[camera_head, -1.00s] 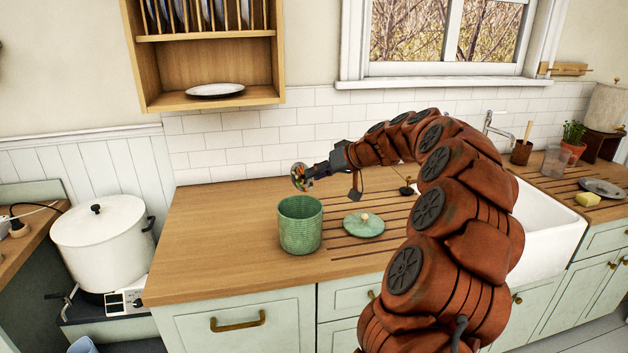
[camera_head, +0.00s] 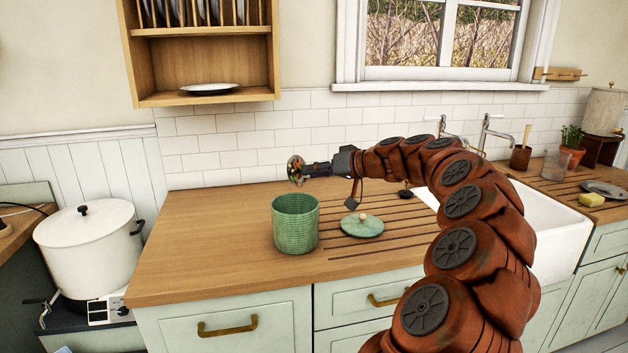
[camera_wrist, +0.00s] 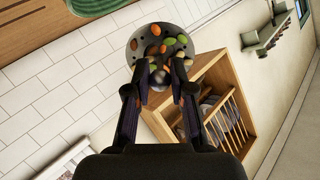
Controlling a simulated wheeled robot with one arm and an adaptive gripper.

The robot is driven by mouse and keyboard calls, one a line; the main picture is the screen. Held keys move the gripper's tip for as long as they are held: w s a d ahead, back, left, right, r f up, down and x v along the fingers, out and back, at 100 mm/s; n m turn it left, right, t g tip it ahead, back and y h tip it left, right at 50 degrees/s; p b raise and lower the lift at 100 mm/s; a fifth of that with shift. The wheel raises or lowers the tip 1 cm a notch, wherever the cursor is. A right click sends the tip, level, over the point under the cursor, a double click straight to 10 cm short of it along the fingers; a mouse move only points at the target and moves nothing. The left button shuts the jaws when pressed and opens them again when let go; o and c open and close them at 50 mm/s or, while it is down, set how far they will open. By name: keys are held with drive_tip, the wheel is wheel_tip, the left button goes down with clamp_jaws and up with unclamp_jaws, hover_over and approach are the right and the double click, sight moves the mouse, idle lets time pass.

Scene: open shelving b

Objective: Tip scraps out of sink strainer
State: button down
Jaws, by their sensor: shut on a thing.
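My gripper (camera_head: 315,169) is shut on the sink strainer (camera_head: 296,170), a small round perforated metal dish. It is held above the back rim of a green ribbed pot (camera_head: 296,223), apart from it, and stands steeply tilted on edge. In the wrist view the strainer (camera_wrist: 143,45) sits between the fingertips (camera_wrist: 160,84), with several orange, green and dark scraps (camera_wrist: 168,42) still in it. The pot stands open on the wooden counter; its inside is mostly hidden. Its green lid (camera_head: 362,226) with a pale knob lies on the counter to its right.
A large white lidded pot (camera_head: 88,250) stands at the left on a lower surface. A wooden plate rack (camera_head: 205,98) hangs on the wall above. The white sink (camera_head: 555,235) is to the right behind my arm. The counter (camera_head: 210,240) left of the green pot is clear.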

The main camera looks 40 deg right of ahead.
drive_tip(key=shift+f+t+b, duration=0.3)
drive_tip(key=shift+f+b, duration=0.1)
drive_tip(key=shift+b, duration=0.35)
drive_tip(key=f+t+b, duration=0.1)
drive_tip(key=b, duration=0.3)
drive_tip(key=shift+s+y+b, duration=0.15)
drive_tip(key=shift+y+b, duration=0.25)
drive_tip(key=shift+t+b, duration=0.3)
drive_tip(key=shift+b, duration=0.1)
drive_tip(key=shift+s+t+b, duration=0.1)
drive_tip(key=shift+t+b, duration=0.2)
drive_tip(key=shift+b, duration=0.5)
drive_tip(key=shift+d+r, duration=0.1)
